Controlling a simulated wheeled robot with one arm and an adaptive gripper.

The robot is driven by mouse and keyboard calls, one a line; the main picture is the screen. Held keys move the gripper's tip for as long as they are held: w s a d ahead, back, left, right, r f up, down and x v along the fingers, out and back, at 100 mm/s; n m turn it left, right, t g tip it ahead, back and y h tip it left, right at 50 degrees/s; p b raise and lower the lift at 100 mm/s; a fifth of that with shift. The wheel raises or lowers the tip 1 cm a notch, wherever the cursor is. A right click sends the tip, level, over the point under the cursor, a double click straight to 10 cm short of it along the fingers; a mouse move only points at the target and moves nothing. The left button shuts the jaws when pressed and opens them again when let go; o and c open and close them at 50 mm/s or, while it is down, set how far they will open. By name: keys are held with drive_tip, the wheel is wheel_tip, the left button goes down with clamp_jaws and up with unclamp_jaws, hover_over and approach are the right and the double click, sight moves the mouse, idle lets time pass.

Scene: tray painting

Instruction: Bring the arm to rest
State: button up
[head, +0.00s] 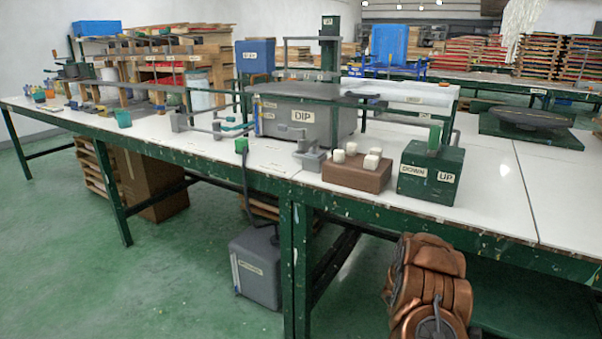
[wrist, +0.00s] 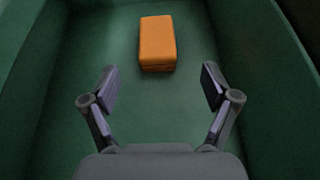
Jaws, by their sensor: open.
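In the wrist view my gripper (wrist: 160,90) is open, with its two fingers spread apart and nothing between them. An orange block (wrist: 157,43) lies beyond the fingertips on a green floor with green walls at both sides. The block and the fingers are apart. In the head view my copper-coloured arm (head: 432,290) shows folded at the bottom right, in front of the table. The gripper itself cannot be made out in the head view.
A long white-topped table (head: 240,152) with green legs runs across the head view. On it stand a grey DIP tank (head: 293,117), a brown block with white knobs (head: 355,175) and a green DOWN/UP box (head: 431,172). A grey canister (head: 256,270) stands below. Green floor at left is clear.

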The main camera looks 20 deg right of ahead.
drive_tip(key=w+a+r+m+t+y+p, duration=0.1)
drive_tip(key=a+r+p, duration=0.45)
drive_tip(key=r, duration=0.55)
drive_tip(key=a+r+m+t+y+p, duration=0.15)
drive_tip(key=a+r+p, duration=0.45)
drive_tip(key=r, duration=0.6)
drive_tip(key=w+a+r+m+t+y+p, duration=0.1)
drive_tip(key=a+r+m+p, duration=0.1)
drive_tip(key=a+r+p, duration=0.55)
drive_tip(key=s+a+r+m+t+y+p, duration=0.1)
drive_tip(key=s+a+r+p, duration=0.3)
drive_tip(key=a+r, duration=0.4)
drive_tip(key=s+a+r+m+t+y+p, duration=0.1)
drive_tip(key=s+a+r+p, duration=0.3)
drive_tip(key=r, duration=1)
drive_tip(key=s+a+r+m+t+y+p, duration=0.1)
drive_tip(key=s+a+r+t+y+p, duration=0.1)
drive_tip(key=a+r+p, duration=0.6)
drive_tip(key=s+a+r+y, duration=0.1)
drive_tip(key=s+a+r, duration=0.1)
drive_tip(key=a+r, duration=0.1)
drive_tip(key=shift+s+a+r+t+p, duration=0.2)
drive_tip(key=shift+a+t+p, duration=0.15)
drive_tip(key=shift+a, duration=0.2)
drive_tip(key=shift+f+m, duration=0.1)
drive_tip(key=shift+m, duration=0.15)
drive_tip(key=shift+c, duration=0.3)
